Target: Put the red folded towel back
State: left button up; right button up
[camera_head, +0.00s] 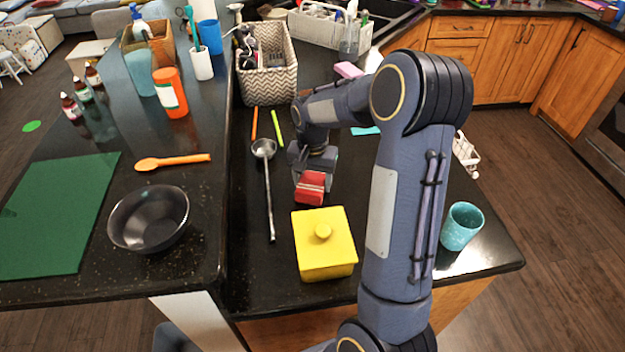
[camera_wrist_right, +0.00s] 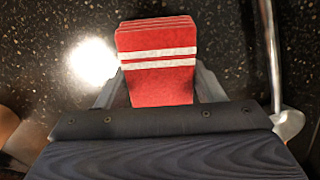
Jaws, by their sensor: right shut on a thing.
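The red folded towel (camera_head: 311,187) has two white stripes and is in my right gripper (camera_head: 312,172), over the dark counter between the ladle and the yellow box. In the right wrist view, the towel (camera_wrist_right: 157,85) sits between the two grey fingers of the gripper (camera_wrist_right: 155,88), which are shut on its sides. Its striped end sticks out past the fingers. I cannot tell whether the towel touches the counter. My left gripper is in neither view.
A yellow lidded box (camera_head: 324,255) stands just in front of the towel. A metal ladle (camera_head: 269,190) lies to its left. A teal cup (camera_head: 461,226) stands near the right edge. A woven basket (camera_head: 267,80) and a white caddy (camera_head: 318,27) stand farther back.

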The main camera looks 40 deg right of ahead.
jog(key=shift+f, duration=0.25)
jog(key=shift+f, duration=0.2)
jog(key=o, duration=0.9)
jog(key=shift+r, duration=0.1)
